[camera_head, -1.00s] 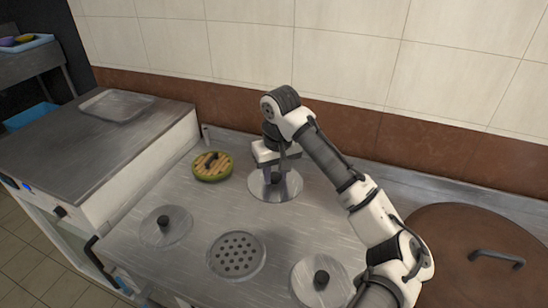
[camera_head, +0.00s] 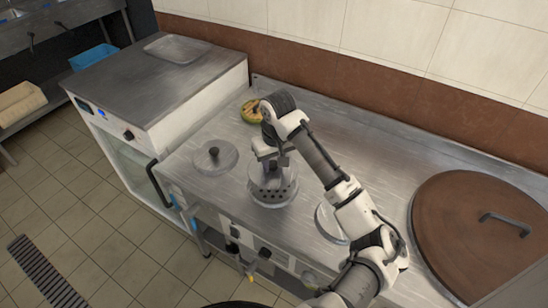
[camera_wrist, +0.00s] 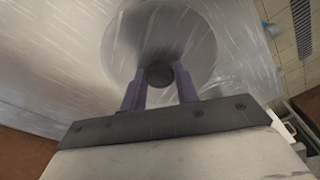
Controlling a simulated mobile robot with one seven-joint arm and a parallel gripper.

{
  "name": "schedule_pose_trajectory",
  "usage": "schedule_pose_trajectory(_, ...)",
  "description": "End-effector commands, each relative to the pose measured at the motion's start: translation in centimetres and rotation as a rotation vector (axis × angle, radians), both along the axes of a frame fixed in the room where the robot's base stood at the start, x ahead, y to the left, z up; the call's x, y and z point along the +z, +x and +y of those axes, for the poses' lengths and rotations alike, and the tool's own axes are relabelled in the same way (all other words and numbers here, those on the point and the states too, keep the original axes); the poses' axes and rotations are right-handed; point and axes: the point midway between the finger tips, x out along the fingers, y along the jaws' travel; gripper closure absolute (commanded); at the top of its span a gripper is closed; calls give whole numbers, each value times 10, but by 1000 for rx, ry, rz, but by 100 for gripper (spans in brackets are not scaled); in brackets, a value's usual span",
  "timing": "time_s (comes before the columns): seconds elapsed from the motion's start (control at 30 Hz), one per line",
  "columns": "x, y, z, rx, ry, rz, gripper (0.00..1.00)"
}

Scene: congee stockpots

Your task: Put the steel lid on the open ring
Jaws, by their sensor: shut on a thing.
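The steel lid (camera_wrist: 195,35) is a round, shiny disc with a dark knob (camera_wrist: 160,74). My gripper (camera_wrist: 160,82) is shut on this knob, with one finger on each side. In the head view my gripper (camera_head: 270,160) is over the open ring (camera_head: 273,200), a round opening with a perforated plate in the steel counter. The lid is above the back part of the ring, and several holes show at the front. I cannot tell how large the gap between lid and ring is.
A lidded ring (camera_head: 214,158) is to the left, and another lid (camera_head: 329,222) is to the right, partly behind my arm. A large brown lid (camera_head: 480,230) covers the right side. A tray (camera_head: 178,47) lies on the left cabinet.

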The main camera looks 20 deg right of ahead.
Motion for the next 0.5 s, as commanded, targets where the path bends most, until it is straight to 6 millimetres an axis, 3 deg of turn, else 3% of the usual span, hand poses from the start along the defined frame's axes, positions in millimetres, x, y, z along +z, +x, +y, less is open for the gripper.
schedule_pose_trajectory(0.5,-50,0,-1,-2,-1,0,95)
